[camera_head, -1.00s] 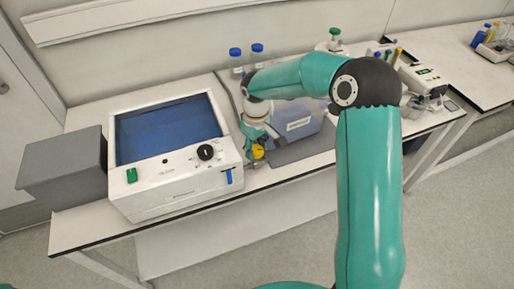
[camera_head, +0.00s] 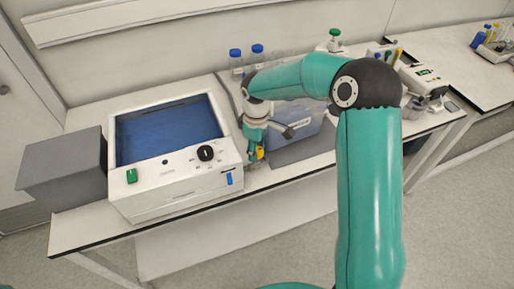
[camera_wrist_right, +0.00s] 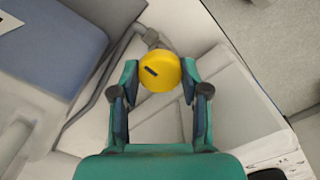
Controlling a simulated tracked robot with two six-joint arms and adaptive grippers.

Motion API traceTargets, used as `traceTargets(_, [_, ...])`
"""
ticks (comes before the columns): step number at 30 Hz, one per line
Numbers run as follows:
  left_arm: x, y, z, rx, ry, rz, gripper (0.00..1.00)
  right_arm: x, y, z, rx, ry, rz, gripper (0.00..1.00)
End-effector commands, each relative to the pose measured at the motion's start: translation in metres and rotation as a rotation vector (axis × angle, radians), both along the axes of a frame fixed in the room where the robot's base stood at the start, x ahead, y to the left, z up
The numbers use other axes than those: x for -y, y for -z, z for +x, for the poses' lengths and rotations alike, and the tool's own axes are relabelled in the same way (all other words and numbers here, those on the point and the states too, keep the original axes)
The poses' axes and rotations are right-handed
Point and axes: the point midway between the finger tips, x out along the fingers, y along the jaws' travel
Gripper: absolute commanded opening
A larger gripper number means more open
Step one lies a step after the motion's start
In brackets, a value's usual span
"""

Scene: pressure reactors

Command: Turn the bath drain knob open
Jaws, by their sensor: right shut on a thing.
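The yellow drain knob (camera_wrist_right: 159,72) sits at the end of a grey pipe (camera_wrist_right: 126,48) in the right wrist view, with a short dark mark on its face. My right gripper (camera_wrist_right: 159,74) is shut on the knob, one finger on each side. In the head view the right gripper (camera_head: 252,158) is low beside the right side of the white bath (camera_head: 175,195), and only a sliver of yellow knob (camera_head: 260,153) shows. The bath holds blue liquid (camera_head: 165,130) and has a black dial (camera_head: 205,153) on its front. My left gripper is not in view.
A grey box (camera_head: 62,170) stands left of the bath. A blue-grey container (camera_head: 297,138) stands right of my gripper. Blue-capped bottles (camera_head: 257,54) stand behind. The bench edge runs close in front of the bath.

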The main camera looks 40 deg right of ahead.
Motion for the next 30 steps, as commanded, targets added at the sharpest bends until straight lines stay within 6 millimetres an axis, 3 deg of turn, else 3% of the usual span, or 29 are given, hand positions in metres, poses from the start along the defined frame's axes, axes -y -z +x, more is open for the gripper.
traceTargets(5, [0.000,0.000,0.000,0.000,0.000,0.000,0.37,0.000,-0.001,0.001,0.004,-0.002,-0.001,0.10])
traceTargets(6, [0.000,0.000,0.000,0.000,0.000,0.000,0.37,0.000,-0.001,0.001,0.004,-0.002,-0.001,0.52])
traceTargets(9, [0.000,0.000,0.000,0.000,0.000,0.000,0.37,0.000,-0.001,0.001,0.003,-0.002,-0.001,0.68])
traceTargets(22, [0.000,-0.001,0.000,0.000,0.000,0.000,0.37,0.000,-0.006,0.001,0.003,0.000,-0.001,0.70])
traceTargets(30, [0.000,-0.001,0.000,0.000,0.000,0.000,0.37,0.000,-0.047,0.002,0.007,0.000,-0.002,0.70])
